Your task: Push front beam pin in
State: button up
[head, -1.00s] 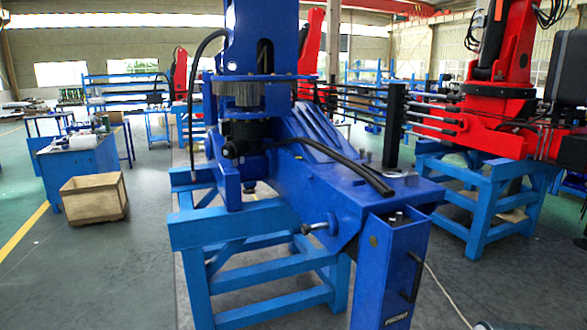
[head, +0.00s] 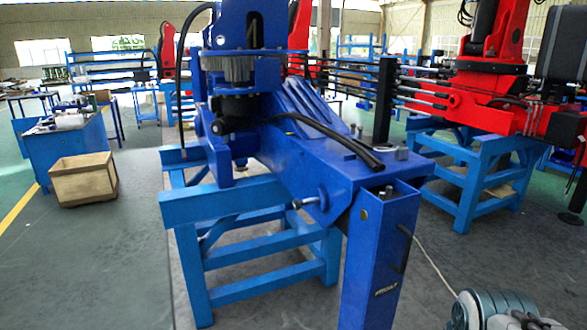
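The front beam pin (head: 309,200) shows in the head view as a short metal pin with a rounded grey end. It sticks out to the left from the side of the blue crane beam (head: 335,178), near the beam's front end. A blue upright box leg (head: 378,262) with a label and a dark handle (head: 404,250) stands at that end. How deep the pin sits is hidden. My gripper is not in view.
A light blue stand (head: 235,207) carries the crane. A wooden crate (head: 84,180) and a blue table (head: 68,146) stand at left. A red crane (head: 500,95) on another stand is at right. A grey ribbed object (head: 492,309) is at lower right. Grey floor at lower left is clear.

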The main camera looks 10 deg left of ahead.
aim_at(296, 204)
jog(key=k, duration=0.45)
jog(key=u, duration=0.65)
jog(key=i, duration=1.55)
jog(key=z, duration=0.05)
